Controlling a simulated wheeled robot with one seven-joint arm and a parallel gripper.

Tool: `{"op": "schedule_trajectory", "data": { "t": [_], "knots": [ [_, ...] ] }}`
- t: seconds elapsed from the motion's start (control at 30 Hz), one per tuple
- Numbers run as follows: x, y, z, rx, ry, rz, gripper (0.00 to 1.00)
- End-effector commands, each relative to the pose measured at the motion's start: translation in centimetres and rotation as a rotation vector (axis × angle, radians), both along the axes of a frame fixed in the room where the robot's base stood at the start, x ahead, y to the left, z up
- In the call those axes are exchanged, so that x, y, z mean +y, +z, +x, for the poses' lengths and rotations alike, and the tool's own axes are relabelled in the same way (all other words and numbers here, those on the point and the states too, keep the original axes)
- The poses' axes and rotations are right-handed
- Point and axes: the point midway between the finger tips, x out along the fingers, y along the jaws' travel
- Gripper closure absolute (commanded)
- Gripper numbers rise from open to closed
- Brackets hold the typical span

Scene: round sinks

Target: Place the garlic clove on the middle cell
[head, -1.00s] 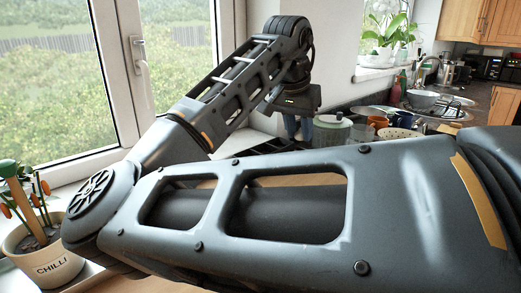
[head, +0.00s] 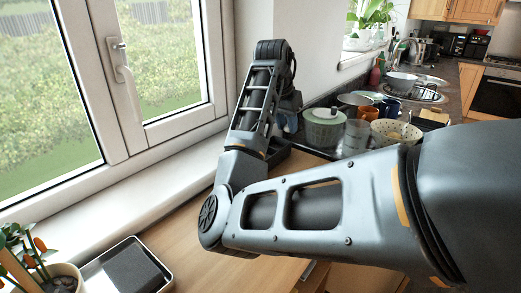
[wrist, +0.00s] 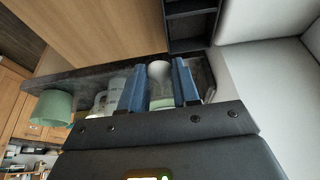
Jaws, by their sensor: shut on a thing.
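My gripper (wrist: 159,76) shows in the wrist view with two blue fingers, shut on a small whitish rounded thing, which looks like the garlic clove (wrist: 158,69), between the fingertips. In the head view my gripper (head: 291,122) is mostly hidden by my arm, and the clove cannot be seen there. A black tray divided into cells (wrist: 190,46) lies just beyond the fingertips in the wrist view, cut off by the top edge. In the head view a part of the black tray (head: 278,153) shows behind my arm. Which cell is the middle one is unclear.
A green lidded pot (head: 323,128), an orange mug (head: 368,113) and a speckled colander (head: 397,134) crowd the counter right of my gripper. The window wall and white sill (head: 150,185) bound the left. A shallow tray with a dark pad (head: 130,268) lies at lower left.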

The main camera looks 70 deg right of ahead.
Motion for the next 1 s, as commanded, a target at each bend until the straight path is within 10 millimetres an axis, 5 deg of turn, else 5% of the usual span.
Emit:
{"op": "schedule_trajectory", "data": {
  "t": [0.4, 1.0],
  "knots": [
    [3.7, -4.1, 5.8, 0.001, 0.001, 0.0, 0.97],
    [3.9, -8.3, 6.0, -0.001, -0.001, -0.002, 0.97]
  ]
}}
